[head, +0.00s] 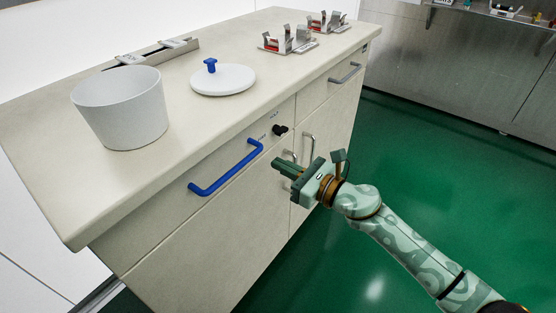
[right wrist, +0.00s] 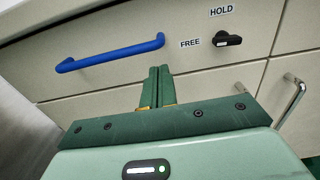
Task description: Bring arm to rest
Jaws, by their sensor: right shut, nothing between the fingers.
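My right gripper (head: 284,168) is shut and empty. It hangs in front of the cabinet, just right of and below the blue drawer handle (head: 226,168), apart from it. In the right wrist view its two green fingers (right wrist: 154,87) lie together, with the blue handle (right wrist: 110,53) to their upper left. A black knob (right wrist: 228,39) sits to their upper right, between labels reading FREE and HOLD. The knob also shows in the head view (head: 280,131) above the gripper. My right arm (head: 405,240) comes in from the lower right. My left gripper is not in view.
A grey-white tub (head: 120,108) and a round lid with a blue knob (head: 223,80) stand on the counter (head: 200,125). Metal fixtures (head: 288,41) stand at its far end. The green floor (head: 440,165) right of the cabinet is clear.

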